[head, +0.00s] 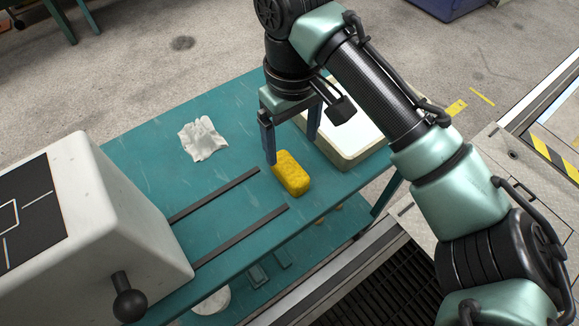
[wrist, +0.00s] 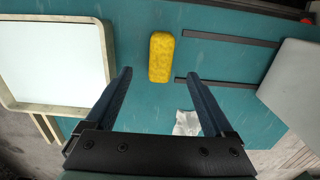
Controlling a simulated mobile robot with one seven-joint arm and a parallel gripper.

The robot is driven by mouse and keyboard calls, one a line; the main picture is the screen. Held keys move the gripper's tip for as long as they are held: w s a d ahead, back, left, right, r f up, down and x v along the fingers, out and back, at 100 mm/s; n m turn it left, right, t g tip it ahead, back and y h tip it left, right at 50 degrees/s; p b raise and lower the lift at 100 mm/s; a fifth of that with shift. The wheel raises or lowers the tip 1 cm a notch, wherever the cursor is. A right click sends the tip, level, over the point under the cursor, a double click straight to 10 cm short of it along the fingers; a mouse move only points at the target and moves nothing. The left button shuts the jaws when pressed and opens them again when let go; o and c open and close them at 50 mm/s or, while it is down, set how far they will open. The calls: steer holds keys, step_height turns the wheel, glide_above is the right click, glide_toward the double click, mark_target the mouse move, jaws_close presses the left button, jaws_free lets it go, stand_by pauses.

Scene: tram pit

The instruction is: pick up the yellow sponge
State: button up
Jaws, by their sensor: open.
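The yellow sponge (head: 291,174) lies on the teal bench top (head: 150,152), between a pale tray and two dark strips. It also shows in the wrist view (wrist: 161,57), ahead of the fingertips and roughly centred between their lines. My gripper (head: 293,150) is open and empty, with its two blue fingers pointing down close to the sponge. In the wrist view the open fingers (wrist: 158,72) have a wide gap between them.
A white-topped tray (head: 352,150) stands right of the sponge, partly hidden by my arm. Two dark strips (head: 240,236) lie left of it, leading to a large white box (head: 95,225) with a black knob. A crumpled white cloth (head: 202,138) lies further back. Bench top around the cloth is clear.

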mark_target(289, 166)
steer(key=f, duration=0.9)
steer(key=shift+w+a+f, duration=0.15)
steer(key=shift+a+f, duration=0.05)
steer(key=shift+f, duration=0.2)
jaws_close()
